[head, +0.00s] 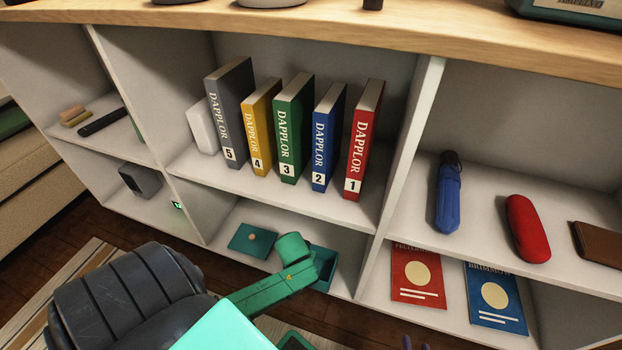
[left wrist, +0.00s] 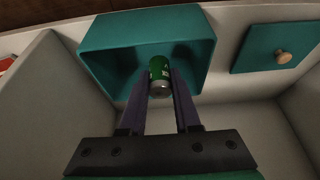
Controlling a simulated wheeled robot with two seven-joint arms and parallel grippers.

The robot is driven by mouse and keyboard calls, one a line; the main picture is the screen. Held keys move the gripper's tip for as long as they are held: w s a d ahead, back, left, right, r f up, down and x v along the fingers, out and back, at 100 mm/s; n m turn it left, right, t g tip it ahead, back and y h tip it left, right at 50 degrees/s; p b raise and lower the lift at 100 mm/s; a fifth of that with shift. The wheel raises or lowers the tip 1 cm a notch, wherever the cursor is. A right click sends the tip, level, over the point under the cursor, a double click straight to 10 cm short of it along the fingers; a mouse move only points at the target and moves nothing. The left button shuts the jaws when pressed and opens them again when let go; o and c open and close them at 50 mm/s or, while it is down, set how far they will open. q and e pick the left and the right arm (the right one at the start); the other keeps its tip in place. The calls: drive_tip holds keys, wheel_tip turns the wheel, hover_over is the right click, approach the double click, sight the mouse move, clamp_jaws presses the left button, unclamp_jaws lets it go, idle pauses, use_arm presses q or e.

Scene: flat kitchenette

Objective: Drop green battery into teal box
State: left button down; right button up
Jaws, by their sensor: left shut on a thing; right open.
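The green battery (left wrist: 159,72) is held between the dark fingertips of my left gripper (left wrist: 160,82) in the left wrist view. The fingers cross the near edge of the open teal box (left wrist: 100,45), and the battery shows against its inside; its exact height there cannot be told. In the head view the teal box (head: 327,262) stands on the lower shelf, partly covered by my left arm, which hides the left gripper and battery. My right gripper (head: 415,343) is open, with only its fingertips showing at the bottom edge.
The teal lid (head: 252,239) with a round knob lies beside the box, also in the left wrist view (left wrist: 276,45). A shelf of numbered books (head: 290,135) is above, and a white divider (head: 402,150) stands right of the box. Red (head: 417,276) and blue (head: 495,297) booklets lie beyond it.

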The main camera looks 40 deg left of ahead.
use_arm(q)
drive_tip(key=c, duration=0.5)
unclamp_jaws()
drive_tip(key=shift+c, duration=0.2)
drive_tip(key=p+v, duration=0.8)
drive_tip(key=v, duration=0.6)
drive_tip(key=shift+r+p, duration=0.3)
use_arm(e)
drive_tip(key=d+r+n+g+h, duration=0.1)
drive_tip(key=d+r+g+h, duration=0.1)
drive_tip(key=d+r+g, duration=0.3)
wheel_tip(320, 180, up, 3)
drive_tip(key=shift+s+d+r+n, duration=0.15)
drive_tip(key=shift+r+n, duration=0.05)
drive_tip(key=shift+n, duration=0.1)
use_arm(q)
drive_tip(key=shift+s, duration=0.15)
